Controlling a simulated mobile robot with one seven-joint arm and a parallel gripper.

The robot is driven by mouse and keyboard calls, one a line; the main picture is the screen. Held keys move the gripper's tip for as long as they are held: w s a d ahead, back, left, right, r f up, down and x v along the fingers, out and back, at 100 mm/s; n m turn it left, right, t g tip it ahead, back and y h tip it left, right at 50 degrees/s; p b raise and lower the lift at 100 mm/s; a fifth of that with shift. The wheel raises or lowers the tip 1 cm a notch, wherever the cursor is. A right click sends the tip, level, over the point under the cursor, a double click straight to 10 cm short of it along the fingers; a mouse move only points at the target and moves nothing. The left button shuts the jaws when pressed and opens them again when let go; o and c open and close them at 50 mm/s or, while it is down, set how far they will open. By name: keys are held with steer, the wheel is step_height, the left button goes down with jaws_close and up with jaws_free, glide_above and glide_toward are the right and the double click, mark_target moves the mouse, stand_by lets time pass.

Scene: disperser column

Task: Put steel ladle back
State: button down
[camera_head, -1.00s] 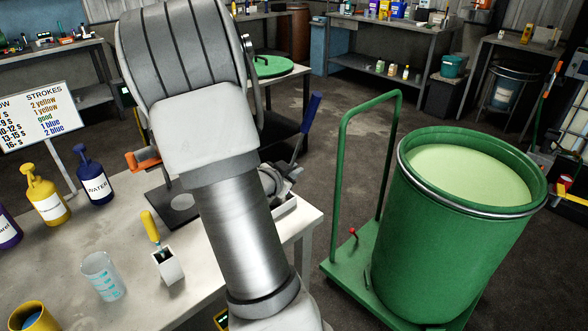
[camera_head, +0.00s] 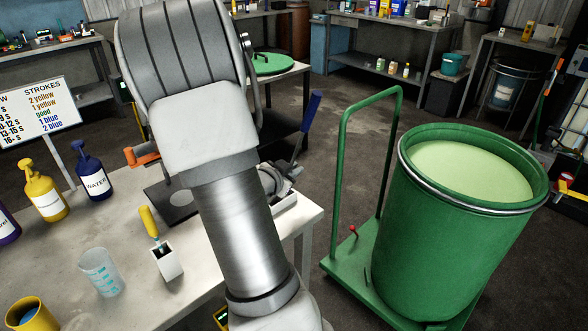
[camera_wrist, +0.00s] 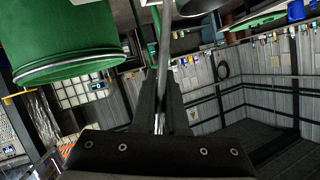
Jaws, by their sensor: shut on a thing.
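My gripper (camera_wrist: 160,95) shows in the wrist view with its two dark fingers shut on a thin grey metal handle, which I take to be the steel ladle (camera_wrist: 164,58). The handle runs up between the fingers toward the top edge. I cannot make out the ladle's bowl for certain. In the head view my arm reaches down past the bottom edge, so the gripper and ladle are hidden there. The green drum (camera_head: 455,250), open and full of pale green liquid, stands right of my arm; it also shows at upper left in the wrist view (camera_wrist: 65,45).
The drum stands on a green trolley (camera_head: 345,262) with a tall handle. The workbench (camera_head: 215,285) on the left holds a yellow bottle (camera_head: 45,190), a blue bottle (camera_head: 93,172), a clear beaker (camera_head: 101,272), a white holder (camera_head: 167,263) and a yellow cup (camera_head: 30,314). A strokes sign (camera_head: 30,110) stands behind.

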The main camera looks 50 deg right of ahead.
steer(key=c, duration=0.9)
jaws_free()
steer(key=shift+o, duration=0.2)
steer(key=shift+f, duration=0.1)
steer(key=shift+a, duration=0.1)
